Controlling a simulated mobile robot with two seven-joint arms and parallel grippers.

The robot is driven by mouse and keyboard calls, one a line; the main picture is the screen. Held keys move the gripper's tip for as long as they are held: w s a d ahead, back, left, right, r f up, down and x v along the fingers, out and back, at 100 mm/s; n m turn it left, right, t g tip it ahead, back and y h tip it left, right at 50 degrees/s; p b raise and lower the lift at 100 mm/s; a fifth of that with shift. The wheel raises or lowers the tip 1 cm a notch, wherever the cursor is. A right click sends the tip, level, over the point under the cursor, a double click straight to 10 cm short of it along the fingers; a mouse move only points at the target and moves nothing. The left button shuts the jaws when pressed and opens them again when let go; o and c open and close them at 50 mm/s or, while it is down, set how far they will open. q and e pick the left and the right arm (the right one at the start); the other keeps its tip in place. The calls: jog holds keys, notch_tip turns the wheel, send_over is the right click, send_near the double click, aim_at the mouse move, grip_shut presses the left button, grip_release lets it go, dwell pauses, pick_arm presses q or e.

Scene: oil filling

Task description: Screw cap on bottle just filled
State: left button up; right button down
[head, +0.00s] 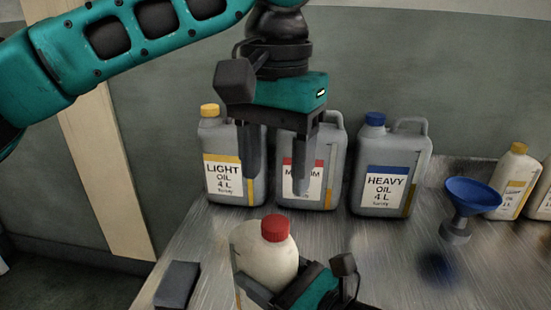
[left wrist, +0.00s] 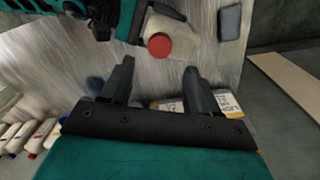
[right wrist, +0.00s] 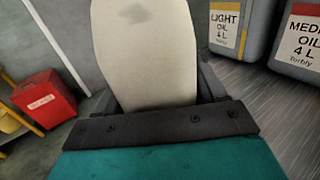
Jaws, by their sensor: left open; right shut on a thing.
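A cream bottle (head: 262,262) stands upright at the front of the metal table, with a red cap (head: 276,228) on its top. In the left wrist view the red cap (left wrist: 159,44) shows on the bottle (left wrist: 172,35). My right gripper (head: 283,298) is shut around the bottle's body, and the bottle (right wrist: 148,55) fills the space between its fingers in the right wrist view. My left gripper (head: 277,190) is open and empty above and behind the bottle, fingers pointing down, apart from the cap. How tightly the cap sits cannot be told.
Grey cans marked light oil (head: 222,190), medium oil (head: 300,195) and heavy oil (head: 385,185) stand behind. A blue funnel (head: 472,195) stands right, near cream bottles (head: 512,185). A dark block (head: 177,284) lies left. A red bin (right wrist: 45,98) stands off the table.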

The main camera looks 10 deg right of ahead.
aim_at(275, 222)
pick_arm(q)
notch_tip(275, 222, down, 8)
jog(key=shift+r, duration=0.1)
dwell(0.4)
jog(key=c, duration=1.1)
jog(key=m, duration=0.8)
jog(key=o, duration=1.2)
jog(key=shift+c, duration=0.2)
jog(key=shift+r, duration=0.15)
